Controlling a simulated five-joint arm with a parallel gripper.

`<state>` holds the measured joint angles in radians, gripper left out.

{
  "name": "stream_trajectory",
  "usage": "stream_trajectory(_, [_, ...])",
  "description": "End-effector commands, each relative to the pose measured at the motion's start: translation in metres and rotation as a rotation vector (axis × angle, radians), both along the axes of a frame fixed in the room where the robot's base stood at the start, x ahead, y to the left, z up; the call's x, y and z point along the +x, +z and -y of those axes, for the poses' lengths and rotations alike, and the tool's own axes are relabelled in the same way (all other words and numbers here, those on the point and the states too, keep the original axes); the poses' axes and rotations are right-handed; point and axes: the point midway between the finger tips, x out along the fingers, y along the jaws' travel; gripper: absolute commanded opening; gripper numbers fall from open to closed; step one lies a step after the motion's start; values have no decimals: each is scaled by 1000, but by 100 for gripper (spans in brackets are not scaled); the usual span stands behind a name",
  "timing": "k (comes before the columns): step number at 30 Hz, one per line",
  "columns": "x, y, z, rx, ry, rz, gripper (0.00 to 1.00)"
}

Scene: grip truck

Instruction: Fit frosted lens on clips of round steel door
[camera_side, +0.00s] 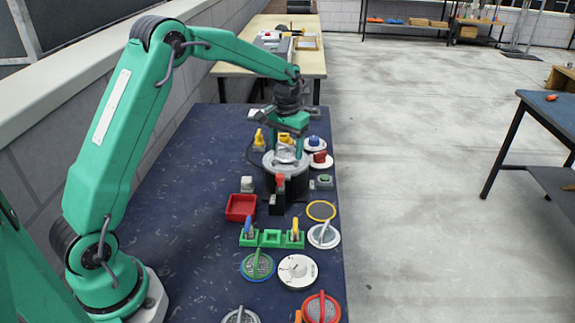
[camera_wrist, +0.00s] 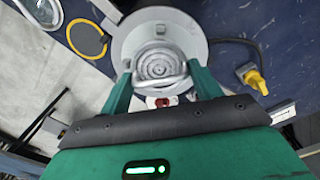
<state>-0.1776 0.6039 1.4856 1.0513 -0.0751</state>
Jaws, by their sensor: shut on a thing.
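The frosted lens (camera_wrist: 158,66) is a pale ridged piece with concentric rings, seen between my two green fingertips in the wrist view. My gripper (camera_side: 286,147) is shut on it and points down in the side view, with the lens (camera_side: 285,154) under it. The round steel door (camera_side: 268,163) is a grey disc on a dark stand, directly below the lens; its rim (camera_wrist: 198,42) shows around the lens in the wrist view.
A red button on a white base (camera_side: 320,158) and a blue one (camera_side: 315,141) stand close right of the door. A yellow plug (camera_side: 259,138) is at left. A red tray (camera_side: 240,208), green fixture (camera_side: 271,238) and several round dials lie in front. A yellow ring (camera_side: 321,211) lies flat.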

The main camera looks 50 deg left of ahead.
Motion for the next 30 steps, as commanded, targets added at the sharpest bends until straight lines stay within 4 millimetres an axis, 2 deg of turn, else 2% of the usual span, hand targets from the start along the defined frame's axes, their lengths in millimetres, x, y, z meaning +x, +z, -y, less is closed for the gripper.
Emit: stream_trajectory(30, [0, -7, 0, 0, -1, -2, 40])
